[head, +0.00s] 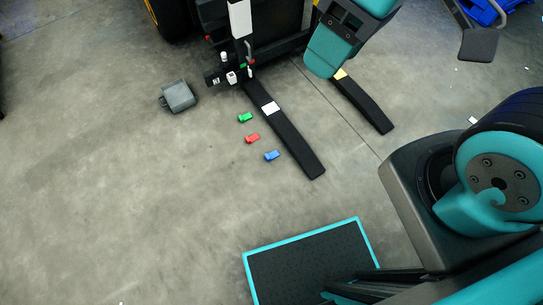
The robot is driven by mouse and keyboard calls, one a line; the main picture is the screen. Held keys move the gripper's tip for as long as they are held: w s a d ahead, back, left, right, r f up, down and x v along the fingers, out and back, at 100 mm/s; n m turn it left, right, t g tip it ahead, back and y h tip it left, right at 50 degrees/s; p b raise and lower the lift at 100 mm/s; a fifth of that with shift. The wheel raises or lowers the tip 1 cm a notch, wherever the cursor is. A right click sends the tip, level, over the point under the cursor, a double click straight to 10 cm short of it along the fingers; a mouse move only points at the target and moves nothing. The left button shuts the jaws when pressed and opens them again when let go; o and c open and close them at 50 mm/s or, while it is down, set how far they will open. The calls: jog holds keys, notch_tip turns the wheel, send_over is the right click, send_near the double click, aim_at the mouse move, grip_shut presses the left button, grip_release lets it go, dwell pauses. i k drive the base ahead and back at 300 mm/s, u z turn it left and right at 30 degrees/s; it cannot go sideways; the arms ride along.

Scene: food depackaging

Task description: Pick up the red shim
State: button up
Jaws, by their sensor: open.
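The red shim (252,138) is a small block lying on the grey concrete floor in the head view, left of the centre. It lies between a green shim (245,117), above and slightly left, and a blue shim (272,155), below and right. The three form a loose diagonal row with bare floor between them. Nothing covers the red shim. My gripper cannot be made out in this view, so its place relative to the shim does not show.
A long black fork-like bar (298,145) lies just right of the shims. A second bar (365,105) lies farther right. Dark machinery (270,30) stands behind them. A grey box-like object (178,96) sits upper left. The floor left of and below the shims is clear.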

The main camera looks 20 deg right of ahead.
aim_at(253, 138)
jog(key=u, duration=1.25)
jog(key=i, duration=1.65)
jog(key=z, duration=0.9)
